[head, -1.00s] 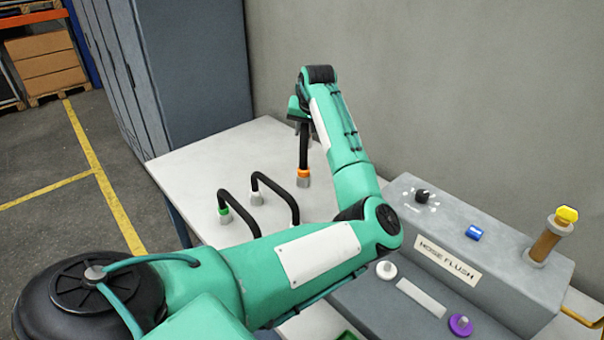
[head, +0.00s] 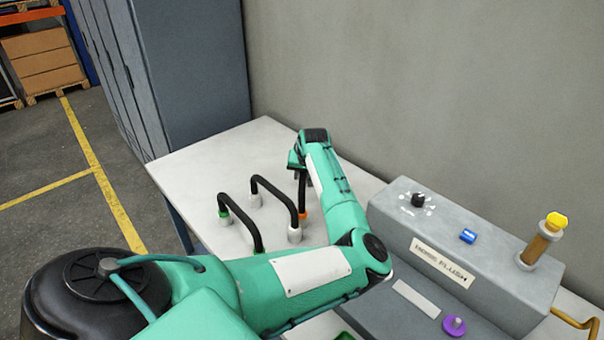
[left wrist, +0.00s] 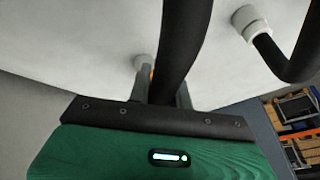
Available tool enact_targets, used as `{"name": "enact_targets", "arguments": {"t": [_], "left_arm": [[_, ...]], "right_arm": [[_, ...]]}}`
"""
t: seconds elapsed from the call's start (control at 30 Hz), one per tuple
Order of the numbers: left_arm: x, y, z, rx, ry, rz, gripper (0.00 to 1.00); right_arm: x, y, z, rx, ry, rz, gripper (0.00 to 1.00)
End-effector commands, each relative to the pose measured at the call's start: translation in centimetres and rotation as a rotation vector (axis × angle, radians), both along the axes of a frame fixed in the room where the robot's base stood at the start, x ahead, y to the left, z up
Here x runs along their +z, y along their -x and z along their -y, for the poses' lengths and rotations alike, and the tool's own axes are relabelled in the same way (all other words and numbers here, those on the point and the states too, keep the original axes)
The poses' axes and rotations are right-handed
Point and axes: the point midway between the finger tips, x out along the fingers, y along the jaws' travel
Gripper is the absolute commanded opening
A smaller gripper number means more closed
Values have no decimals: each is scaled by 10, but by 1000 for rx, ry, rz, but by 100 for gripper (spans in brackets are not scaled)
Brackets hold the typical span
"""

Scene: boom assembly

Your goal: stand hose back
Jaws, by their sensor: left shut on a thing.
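My left gripper (head: 301,168) is shut on a black hose (head: 302,190) with an orange collar (head: 303,214), low over the white table (head: 215,158). The hose hangs down from the fingers. Its lower end is partly hidden by my arm, so I cannot tell whether it touches the table. In the left wrist view the hose (left wrist: 182,45) runs up from between the fingers (left wrist: 165,90). A bit of orange (left wrist: 151,74) shows beside a pale fitting (left wrist: 143,62). My right gripper is not in view.
Two bent black hoses stand on the table just left of the held one: one with a green collar (head: 223,212), one with pale end fittings (head: 254,200). A grey console (head: 480,250) labelled "HOSE FLUSH" stands at right. A grey cabinet (head: 195,70) and wall are behind.

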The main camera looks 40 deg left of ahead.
Motion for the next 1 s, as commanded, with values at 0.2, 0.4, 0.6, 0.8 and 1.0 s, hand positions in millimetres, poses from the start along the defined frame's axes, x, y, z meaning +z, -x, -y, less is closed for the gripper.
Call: {"name": "enact_targets", "arguments": {"t": [0.2, 0.4, 0.6, 0.8, 1.0], "left_arm": [[1, 0, -1, 1, -2, 2, 0], [-2, 0, 0, 0, 0, 0, 42], [-2, 0, 0, 0, 0, 0, 42], [5, 0, 2, 1, -1, 2, 42], [37, 6, 16, 0, -2, 4, 42]], "right_arm": [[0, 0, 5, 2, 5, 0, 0], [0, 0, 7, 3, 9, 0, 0], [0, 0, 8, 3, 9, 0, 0], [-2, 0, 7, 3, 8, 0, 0], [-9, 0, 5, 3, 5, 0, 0]]}}
